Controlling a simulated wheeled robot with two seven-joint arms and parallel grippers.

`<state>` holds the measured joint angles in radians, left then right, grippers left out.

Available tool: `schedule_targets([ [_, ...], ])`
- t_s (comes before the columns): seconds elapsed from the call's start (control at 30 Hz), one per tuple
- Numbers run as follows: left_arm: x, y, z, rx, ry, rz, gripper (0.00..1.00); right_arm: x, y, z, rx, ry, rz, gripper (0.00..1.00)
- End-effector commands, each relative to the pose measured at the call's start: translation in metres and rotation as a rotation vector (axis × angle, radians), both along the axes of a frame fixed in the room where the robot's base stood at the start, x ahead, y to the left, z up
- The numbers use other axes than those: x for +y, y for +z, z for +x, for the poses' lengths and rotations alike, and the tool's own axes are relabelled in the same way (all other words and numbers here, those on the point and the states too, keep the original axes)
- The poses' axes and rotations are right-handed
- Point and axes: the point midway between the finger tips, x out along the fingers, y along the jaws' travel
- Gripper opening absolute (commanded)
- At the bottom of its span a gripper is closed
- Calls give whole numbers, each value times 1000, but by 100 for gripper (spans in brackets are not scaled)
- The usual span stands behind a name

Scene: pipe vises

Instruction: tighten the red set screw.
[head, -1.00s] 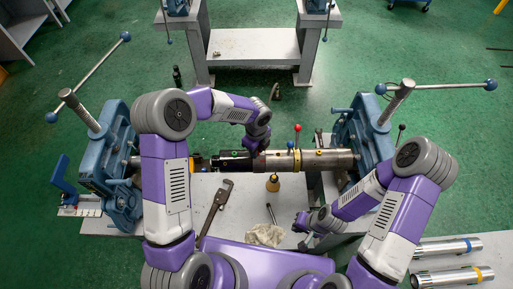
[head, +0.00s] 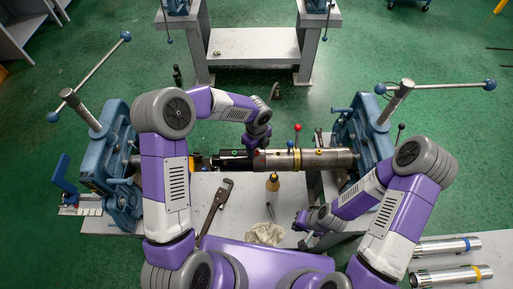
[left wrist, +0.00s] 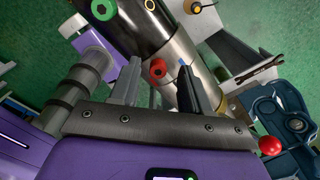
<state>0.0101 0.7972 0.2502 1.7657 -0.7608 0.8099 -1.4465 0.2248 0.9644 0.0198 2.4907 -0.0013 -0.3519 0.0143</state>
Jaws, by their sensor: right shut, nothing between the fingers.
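The red set screw (left wrist: 157,68) stands on the pipe assembly, at the edge of its dark sleeve, in the left wrist view. My left gripper (left wrist: 160,82) is open, with one finger on each side of the screw in that view and no clear contact. The pipe assembly (head: 325,159) lies horizontally between the two vises in the head view, and my left gripper (head: 257,142) is over its dark left part. My right gripper (head: 302,223) is shut and empty over the bench.
The left vise (head: 118,150) and right vise (head: 352,130) flank the assembly. A red-knobbed lever (head: 298,128) rises behind it. Spare tubes (head: 450,276) lie at lower right.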

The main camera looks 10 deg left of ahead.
Motion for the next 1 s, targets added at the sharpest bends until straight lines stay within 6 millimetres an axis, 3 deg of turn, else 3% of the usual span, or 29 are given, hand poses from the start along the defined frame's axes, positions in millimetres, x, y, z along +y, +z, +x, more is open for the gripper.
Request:
schedule_targets([
  [0.27, 0, 0, -1, 5, 0, 1, 46, 0, 0, 0, 0, 0, 0, 0],
  [0.7, 0, 63, -1, 1, 1, 0, 46, 0, 0, 0, 0, 0, 0, 0],
  [1.0, 0, 75, -1, 4, -1, 0, 46, 0, 0, 0, 0, 0, 0, 0],
])
